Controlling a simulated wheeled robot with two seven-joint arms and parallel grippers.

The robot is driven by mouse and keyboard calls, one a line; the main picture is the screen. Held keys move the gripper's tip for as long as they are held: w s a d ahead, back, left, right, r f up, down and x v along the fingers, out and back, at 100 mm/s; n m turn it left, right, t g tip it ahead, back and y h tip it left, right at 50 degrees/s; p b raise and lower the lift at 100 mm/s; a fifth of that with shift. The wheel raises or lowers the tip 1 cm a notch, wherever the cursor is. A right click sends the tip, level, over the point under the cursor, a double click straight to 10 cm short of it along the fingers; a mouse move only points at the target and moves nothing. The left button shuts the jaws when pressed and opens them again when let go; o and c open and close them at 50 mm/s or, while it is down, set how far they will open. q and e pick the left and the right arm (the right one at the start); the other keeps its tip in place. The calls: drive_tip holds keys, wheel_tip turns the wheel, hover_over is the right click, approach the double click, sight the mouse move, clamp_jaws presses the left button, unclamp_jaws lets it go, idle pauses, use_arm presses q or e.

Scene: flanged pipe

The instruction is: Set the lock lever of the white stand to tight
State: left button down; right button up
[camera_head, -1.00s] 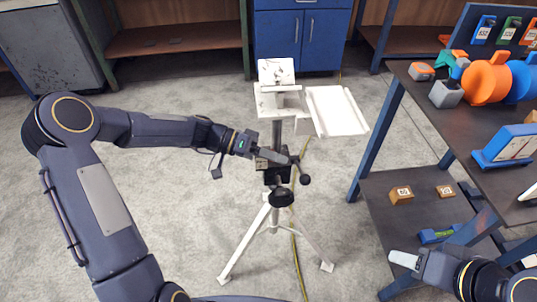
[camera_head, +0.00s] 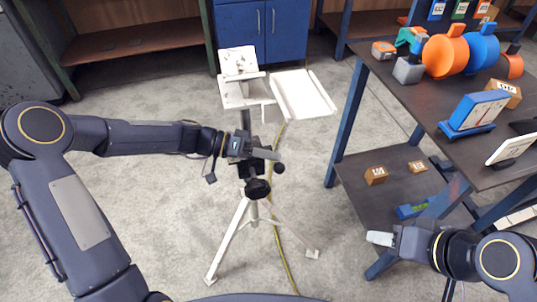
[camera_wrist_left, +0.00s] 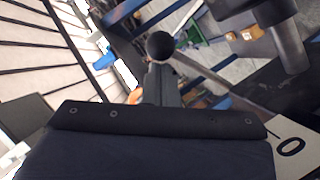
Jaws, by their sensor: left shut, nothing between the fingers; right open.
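The white stand (camera_head: 240,95) is a tripod with a pale head plate and a dark clamp block (camera_head: 255,165) on its column. The lock lever, ending in a black ball (camera_head: 279,168), sticks out to the right of the clamp. The ball also shows in the left wrist view (camera_wrist_left: 160,46), straight beyond the fingers. My left gripper (camera_head: 272,156) is shut and empty, beside the clamp and just above the lever ball. I cannot tell whether it touches the lever. My right gripper (camera_head: 372,238) is open and empty at lower right, away from the stand.
A large black knob (camera_head: 257,189) sits below the clamp. A dark workbench (camera_head: 400,90) with a lower shelf stands on the right. A yellow cable (camera_head: 281,240) runs along the floor. Floor around the tripod is mostly clear.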

use_arm(q)
drive_tip(key=shift+s+d+f+m+t+y+b, duration=0.2)
drive_tip(key=shift+s+f+m+b, duration=0.45)
drive_tip(key=shift+b, duration=1.3)
drive_tip(key=shift+s+d+f+m+t+y+b, duration=0.1)
drive_tip(key=shift+s+f+m+t+y+b, duration=0.15)
drive_tip(key=shift+f+b, duration=1.25)
drive_tip(key=shift+s+d+f+m+t+y+b, duration=0.2)
drive_tip(key=shift+s+f+m+b, duration=0.25)
drive_tip(key=shift+b, duration=1.95)
use_arm(e)
wheel_tip(320, 180, down, 12)
drive_tip(key=shift+f, duration=0.15)
use_arm(q)
drive_tip(key=shift+a+r, duration=0.1)
drive_tip(key=shift+a, duration=0.05)
